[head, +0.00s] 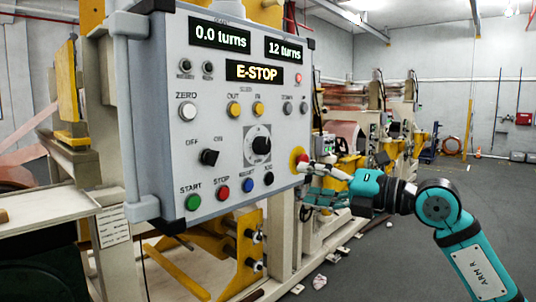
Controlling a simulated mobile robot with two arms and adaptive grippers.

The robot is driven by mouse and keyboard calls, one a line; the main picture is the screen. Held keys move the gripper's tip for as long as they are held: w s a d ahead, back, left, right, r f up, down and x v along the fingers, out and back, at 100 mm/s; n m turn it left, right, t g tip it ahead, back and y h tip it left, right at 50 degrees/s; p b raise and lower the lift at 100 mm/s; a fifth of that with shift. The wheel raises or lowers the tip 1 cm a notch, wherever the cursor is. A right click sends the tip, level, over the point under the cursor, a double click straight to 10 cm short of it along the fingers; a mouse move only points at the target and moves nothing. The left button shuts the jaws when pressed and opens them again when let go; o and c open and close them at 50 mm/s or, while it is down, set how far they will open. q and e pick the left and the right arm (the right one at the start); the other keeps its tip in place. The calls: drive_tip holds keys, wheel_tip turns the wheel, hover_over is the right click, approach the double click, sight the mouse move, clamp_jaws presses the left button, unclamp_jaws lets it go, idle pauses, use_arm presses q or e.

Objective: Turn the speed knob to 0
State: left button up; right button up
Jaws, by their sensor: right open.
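The speed knob (261,146) is a black round knob on a pale dial plate, in the middle right of the grey control panel (215,170). Its label and pointer are too small to read surely. My right gripper (308,181) is open at the panel's right edge, to the right of and below the knob, and apart from it. Its upper finger is by the red emergency button (298,158) on its yellow base and partly covers it; I cannot tell if they touch. My left gripper is not in view.
The displays read "0.0 turns" (219,35), "12 turns" (284,50) and "E-STOP" (254,72). A black off/on switch (210,157) is left of the knob. Coloured buttons line the panel's bottom, including a green one (193,202). Grey floor (400,262) lies open at right.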

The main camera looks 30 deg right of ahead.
drive_tip(key=s+r+n+t+h, duration=0.1)
drive_tip(key=s+r+t+h, duration=0.1)
drive_tip(key=s+r+h, duration=0.35)
drive_tip(key=y+p, duration=0.2)
drive_tip(key=p, duration=0.7)
approach(265, 147)
drive_tip(key=shift+h, duration=0.25)
drive_tip(key=x, duration=0.8)
drive_tip(key=shift+s+r, duration=0.1)
drive_tip(key=shift+r, duration=0.2)
drive_tip(key=shift+w+a+f+p, duration=0.25)
drive_tip(key=shift+w+p, duration=0.1)
drive_tip(key=shift+w, duration=0.2)
